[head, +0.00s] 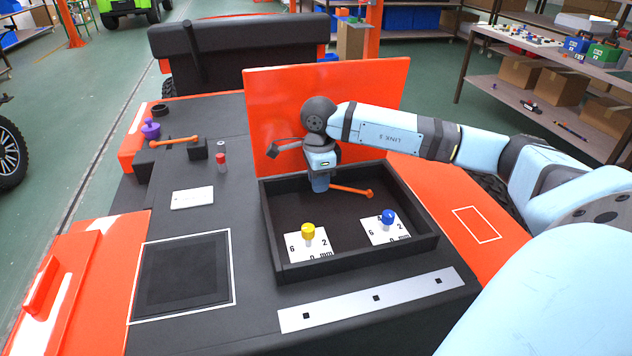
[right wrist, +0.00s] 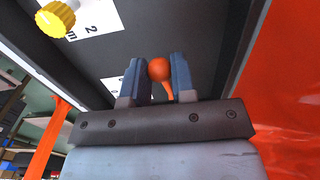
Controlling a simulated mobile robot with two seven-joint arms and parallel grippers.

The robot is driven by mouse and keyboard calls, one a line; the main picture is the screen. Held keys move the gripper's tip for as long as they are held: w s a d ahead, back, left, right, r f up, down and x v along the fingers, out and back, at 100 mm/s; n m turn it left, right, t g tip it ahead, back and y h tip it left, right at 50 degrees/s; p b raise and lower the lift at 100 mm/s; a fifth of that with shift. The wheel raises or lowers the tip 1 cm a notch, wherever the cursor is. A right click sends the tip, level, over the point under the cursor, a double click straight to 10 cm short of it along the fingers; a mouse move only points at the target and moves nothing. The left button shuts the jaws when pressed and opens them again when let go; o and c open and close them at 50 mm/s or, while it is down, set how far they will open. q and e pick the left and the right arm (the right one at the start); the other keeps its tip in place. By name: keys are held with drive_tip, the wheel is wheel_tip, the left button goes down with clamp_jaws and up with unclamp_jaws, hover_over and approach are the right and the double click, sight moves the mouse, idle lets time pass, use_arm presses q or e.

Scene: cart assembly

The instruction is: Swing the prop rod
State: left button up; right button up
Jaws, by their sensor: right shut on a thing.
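An orange prop rod (head: 350,189) with a round knob at its right end reaches from my right gripper across the black open bay (head: 430,244). My right gripper (head: 320,187) points down into the back of the bay, and its fingertips are partly hidden by the rim and shadow. An upright orange panel (head: 390,95) stands behind the bay. My left gripper is not in view.
A yellow knob (head: 308,232) and a blue knob (head: 388,216) stand on white dial plates in the bay. Left of it are a white card (head: 192,198), a red-topped piece (head: 221,163), another orange bar (head: 175,142) and a purple knob (head: 151,128). A metal strip (head: 350,305) lies in front.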

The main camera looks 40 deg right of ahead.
drive_tip(key=shift+s+d+r+p, duration=0.15)
drive_tip(key=shift+d+r+p, duration=0.15)
drive_tip(key=shift+r, duration=0.3)
drive_tip(key=shift+s+d+r+p, duration=0.1)
drive_tip(key=shift+d+r+p, duration=0.15)
drive_tip(key=shift+r, duration=0.35)
drive_tip(key=shift+s+d+r+p, duration=0.4)
drive_tip(key=shift+d+r, duration=0.25)
drive_tip(key=shift+r, duration=0.15)
drive_tip(key=shift+s+d+r+p, duration=0.25)
drive_tip(key=shift+s+d+r, duration=0.1)
drive_tip(key=shift+d+r, duration=0.4)
drive_tip(key=shift+r, duration=0.1)
drive_tip(key=shift+s+d+r, duration=0.5)
drive_tip(key=shift+d+r, duration=0.1)
drive_tip(key=shift+d, duration=0.25)
drive_tip(key=shift+s+d+r, duration=0.45)
drive_tip(key=shift+d+r, duration=0.1)
drive_tip(key=shift+d, duration=0.25)
